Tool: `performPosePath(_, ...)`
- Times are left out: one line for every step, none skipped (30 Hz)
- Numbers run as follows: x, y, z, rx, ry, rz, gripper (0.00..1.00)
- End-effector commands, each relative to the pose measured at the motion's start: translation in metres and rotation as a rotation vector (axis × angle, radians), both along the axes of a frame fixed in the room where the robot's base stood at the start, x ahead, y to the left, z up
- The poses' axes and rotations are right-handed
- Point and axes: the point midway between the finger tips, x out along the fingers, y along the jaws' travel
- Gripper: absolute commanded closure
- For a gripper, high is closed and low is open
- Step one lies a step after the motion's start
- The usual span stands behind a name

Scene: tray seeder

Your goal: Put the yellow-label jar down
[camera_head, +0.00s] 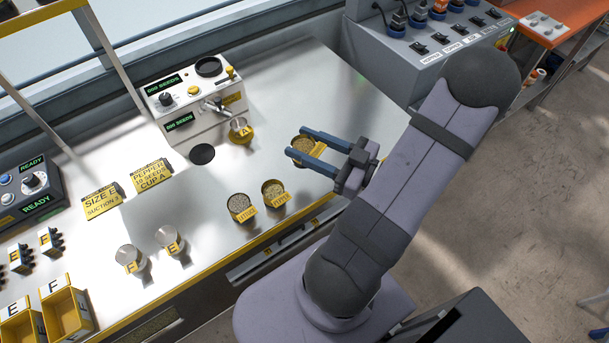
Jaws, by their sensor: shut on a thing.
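My gripper (299,142) reaches in from the right with its two blue fingers shut on a round open jar (304,146). The jar has a yellow label on its side and tan seeds showing at the top. It is over the right part of the metal bench (320,85). I cannot tell whether its base touches the bench. Two other open jars with yellow labels stand together in front: one with grey contents (239,203) and one with greenish contents (272,188).
A seed counter (192,100) stands at the back, with a yellow cup marked A (241,131) at its spout. Yellow signs (103,201) lie at left. Bench between the jars and counter is clear.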

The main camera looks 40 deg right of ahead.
Motion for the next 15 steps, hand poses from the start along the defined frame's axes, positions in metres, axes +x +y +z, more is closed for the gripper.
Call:
performPosePath(0.000, 0.000, -0.005, 0.004, 0.001, -0.001, 0.83)
performPosePath(0.000, 0.000, -0.009, 0.004, 0.001, -0.001, 0.83)
performPosePath(0.000, 0.000, -0.014, 0.005, 0.001, -0.001, 0.83)
performPosePath(0.000, 0.000, -0.018, 0.006, 0.002, -0.001, 0.83)
performPosePath(0.000, 0.000, -0.023, 0.005, 0.001, -0.001, 0.83)
performPosePath(0.000, 0.000, -0.028, 0.005, 0.001, -0.001, 0.83)
performPosePath(0.000, 0.000, -0.032, 0.005, 0.001, -0.001, 0.83)
performPosePath(0.000, 0.000, -0.035, 0.004, 0.001, -0.001, 0.83)
performPosePath(0.000, 0.000, -0.040, 0.004, 0.001, -0.001, 0.83)
performPosePath(0.000, 0.000, -0.043, 0.004, 0.001, -0.001, 0.83)
performPosePath(0.000, 0.000, -0.046, 0.004, 0.001, -0.001, 0.83)
performPosePath(0.000, 0.000, -0.049, 0.002, 0.000, -0.001, 0.83)
performPosePath(0.000, 0.000, -0.050, 0.001, 0.000, -0.001, 0.83)
performPosePath(0.000, 0.000, -0.052, 0.001, 0.000, -0.002, 0.83)
performPosePath(0.000, 0.000, -0.053, 0.001, 0.000, -0.002, 0.83)
